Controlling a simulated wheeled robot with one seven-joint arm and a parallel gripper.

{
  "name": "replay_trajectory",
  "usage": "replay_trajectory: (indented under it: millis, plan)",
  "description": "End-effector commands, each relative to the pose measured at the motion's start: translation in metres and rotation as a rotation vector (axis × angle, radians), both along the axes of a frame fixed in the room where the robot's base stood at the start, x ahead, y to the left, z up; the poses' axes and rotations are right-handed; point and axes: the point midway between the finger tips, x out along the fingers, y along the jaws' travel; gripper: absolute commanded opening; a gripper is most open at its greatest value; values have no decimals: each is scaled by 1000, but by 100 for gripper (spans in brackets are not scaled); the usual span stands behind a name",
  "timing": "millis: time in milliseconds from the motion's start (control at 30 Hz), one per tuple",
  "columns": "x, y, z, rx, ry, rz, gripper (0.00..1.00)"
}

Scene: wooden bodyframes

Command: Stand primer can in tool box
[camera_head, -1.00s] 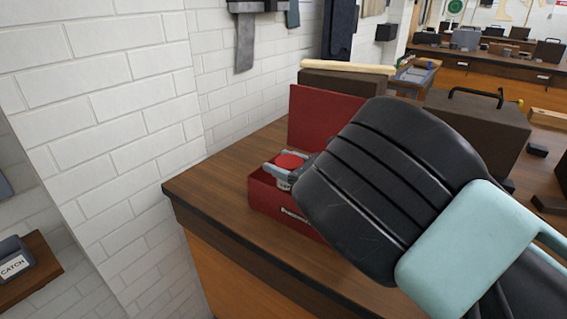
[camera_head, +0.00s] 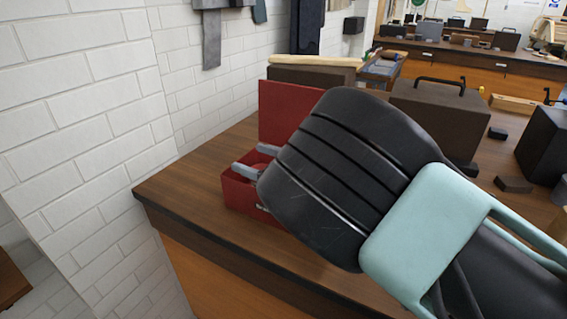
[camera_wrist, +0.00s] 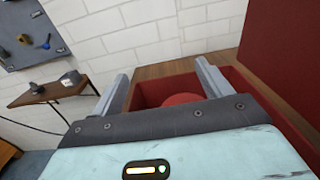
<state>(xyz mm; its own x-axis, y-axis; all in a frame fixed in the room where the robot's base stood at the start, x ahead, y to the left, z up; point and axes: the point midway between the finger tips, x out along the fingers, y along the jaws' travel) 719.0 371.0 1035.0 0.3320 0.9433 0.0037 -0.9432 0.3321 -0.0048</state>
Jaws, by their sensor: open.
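The red tool box (camera_head: 235,194) stands on the wooden bench near its left corner, with its red lid (camera_head: 285,112) raised at the back. The primer can shows only as a round red top (camera_wrist: 182,99) inside the box in the wrist view. It looks upright, but its lower part is hidden by my gripper. My gripper (camera_head: 254,161) is over the box's open top with its fingers spread. In the wrist view the fingers (camera_wrist: 163,75) stand apart, with the can's top below and between them and no finger clearly touching it.
A dark brown case (camera_head: 452,115) with a black handle stands behind and to the right on the bench (camera_head: 190,190). A dark box with a pale wooden bar (camera_head: 315,60) is behind the tool box. A white brick wall (camera_head: 80,120) is at the left.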

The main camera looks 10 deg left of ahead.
Motion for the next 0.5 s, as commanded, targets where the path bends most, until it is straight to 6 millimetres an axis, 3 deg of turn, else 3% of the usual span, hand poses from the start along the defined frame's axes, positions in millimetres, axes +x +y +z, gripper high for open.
replay_trajectory:
  millis: [67, 300, 500]
  plan:
    - [-3, -6, -1, -7, 11, -5, 78]
    - [-21, -60, -3, -5, 6, -6, 78]
    - [-33, -95, -1, -4, 6, -4, 78]
